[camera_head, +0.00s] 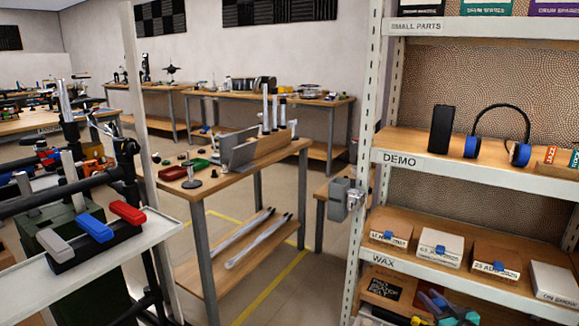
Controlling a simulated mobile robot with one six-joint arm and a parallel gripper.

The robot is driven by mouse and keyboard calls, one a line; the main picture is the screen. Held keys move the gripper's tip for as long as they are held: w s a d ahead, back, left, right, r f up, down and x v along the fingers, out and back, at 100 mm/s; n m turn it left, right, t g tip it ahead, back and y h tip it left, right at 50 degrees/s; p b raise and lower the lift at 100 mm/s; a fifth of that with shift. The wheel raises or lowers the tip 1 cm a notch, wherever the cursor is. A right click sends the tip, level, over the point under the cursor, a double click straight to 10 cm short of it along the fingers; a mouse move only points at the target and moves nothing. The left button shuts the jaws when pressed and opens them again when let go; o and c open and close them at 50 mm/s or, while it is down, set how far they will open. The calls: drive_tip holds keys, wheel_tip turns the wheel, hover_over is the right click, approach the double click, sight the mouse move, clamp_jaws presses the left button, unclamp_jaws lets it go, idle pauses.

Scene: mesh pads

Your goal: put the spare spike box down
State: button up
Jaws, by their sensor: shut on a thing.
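My gripper is not in view, and nothing held by it shows. I cannot pick out a spare spike box by its label.
The DEMO shelf (475,177) holds a black speaker-like block (442,129) and blue headphones (471,147). A grey device (347,198) sits by the rack's post. A white tray (90,268) with coloured blocks is at lower left. A wooden workbench (215,181) stands mid-room, with open floor beside it.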

drive_tip(key=a+r+n+g+y, duration=0.2)
drive_tip(key=a+r+n+y, duration=0.3)
drive_tip(key=a, duration=0.7)
drive_tip(key=a+r+n+g+y+p, duration=0.1)
drive_tip(key=a+r+g+y, duration=0.15)
drive_tip(key=a+r, duration=0.65)
drive_tip(key=a+r+n+g+y, duration=0.2)
drive_tip(key=a+r+n+y, duration=0.2)
drive_tip(key=a, duration=1)
wheel_tip(320, 180, up, 15)
drive_tip(key=p, duration=2.3)
drive_tip(key=shift+s+r+m, duration=0.2)
drive_tip(key=shift+s+m, duration=0.1)
drive_tip(key=shift+s, duration=0.1)
drive_tip(key=shift+d, duration=0.1)
drive_tip(key=shift+s+f, duration=0.15)
drive_tip(key=shift+f, duration=0.45)
drive_tip(key=shift+s+f, duration=0.15)
drive_tip(key=shift+f, duration=0.4)
drive_tip(key=shift+s, duration=0.15)
